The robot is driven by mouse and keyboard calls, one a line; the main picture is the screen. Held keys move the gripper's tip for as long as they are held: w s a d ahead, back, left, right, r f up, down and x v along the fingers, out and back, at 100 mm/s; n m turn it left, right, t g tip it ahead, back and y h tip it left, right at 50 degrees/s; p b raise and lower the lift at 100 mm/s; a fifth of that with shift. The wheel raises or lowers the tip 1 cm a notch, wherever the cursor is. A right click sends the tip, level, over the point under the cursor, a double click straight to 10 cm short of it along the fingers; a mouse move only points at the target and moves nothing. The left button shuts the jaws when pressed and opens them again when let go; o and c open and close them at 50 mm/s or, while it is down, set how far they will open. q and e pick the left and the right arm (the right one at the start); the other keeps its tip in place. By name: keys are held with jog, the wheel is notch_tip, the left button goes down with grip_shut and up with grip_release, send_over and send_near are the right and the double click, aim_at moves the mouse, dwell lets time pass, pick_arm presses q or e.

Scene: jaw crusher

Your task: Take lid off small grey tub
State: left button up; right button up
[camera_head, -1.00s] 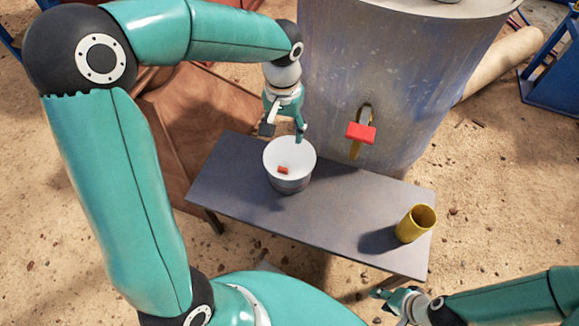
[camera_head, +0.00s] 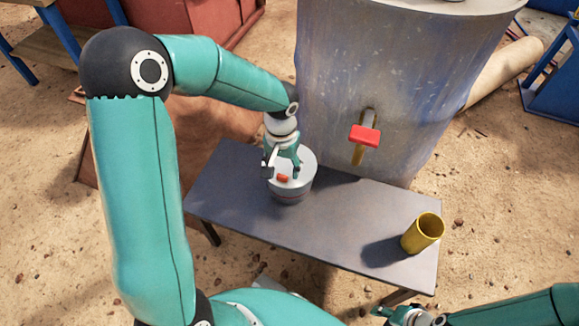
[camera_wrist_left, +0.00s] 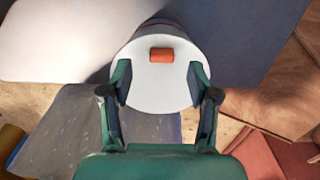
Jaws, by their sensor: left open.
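The small grey tub (camera_head: 291,197) stands on the dark bench. Its pale round lid (camera_head: 306,164) is on top, with an orange-red knob (camera_head: 282,178). The left wrist view shows the lid (camera_wrist_left: 153,95) and the knob (camera_wrist_left: 161,55) from above. My left gripper (camera_head: 282,168) is open and points down over the lid. In the left wrist view its fingers (camera_wrist_left: 160,85) are spread over the lid, and the knob lies just beyond the fingertips, not between them. My right gripper (camera_head: 408,314) is at the bottom edge, partly cut off, and its jaws are unclear.
The bench (camera_head: 345,215) has free room between the tub and a yellow cup (camera_head: 422,233) at its right end. A large grey machine body (camera_head: 385,75) with a red-handled lever (camera_head: 364,136) rises close behind the bench. A brown sheet lies behind its left end.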

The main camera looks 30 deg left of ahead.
aim_at(282, 175)
pick_arm(q)
notch_tip(282, 175, down, 4)
jog(key=shift+a+r+b, duration=0.1)
jog(key=shift+r+b, duration=0.15)
jog(key=shift+b, duration=0.2)
grip_shut()
